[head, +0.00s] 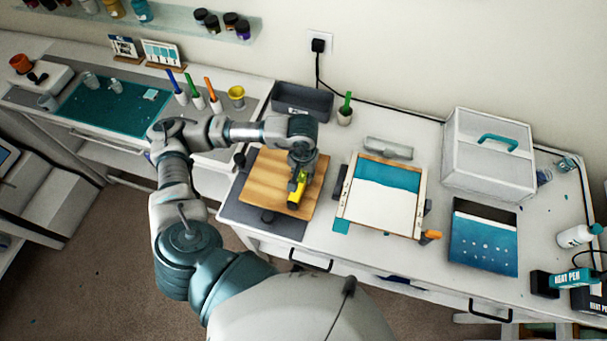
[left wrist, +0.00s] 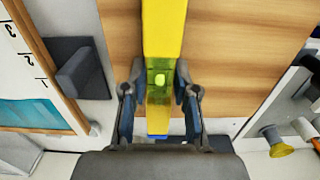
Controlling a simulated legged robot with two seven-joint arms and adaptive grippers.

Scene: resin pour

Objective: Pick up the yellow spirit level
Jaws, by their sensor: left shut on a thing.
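The yellow spirit level (head: 297,191) is over the wooden board (head: 268,184) in the head view. In the left wrist view the yellow spirit level (left wrist: 164,28) runs up the middle, with its green vial between my fingers. My left gripper (head: 299,178) is shut on the level from above; in the left wrist view its two fingers (left wrist: 159,100) flank it on both sides. Whether the level touches the board or hangs just above it, I cannot tell. My right gripper is not in view.
A framed panel (head: 384,212) with teal and white lies right of the board. A grey bin (head: 302,101) and a cup with a green tool (head: 345,114) stand behind. A white case (head: 489,154) stands further right. A dark mat (head: 262,219) lies under the board.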

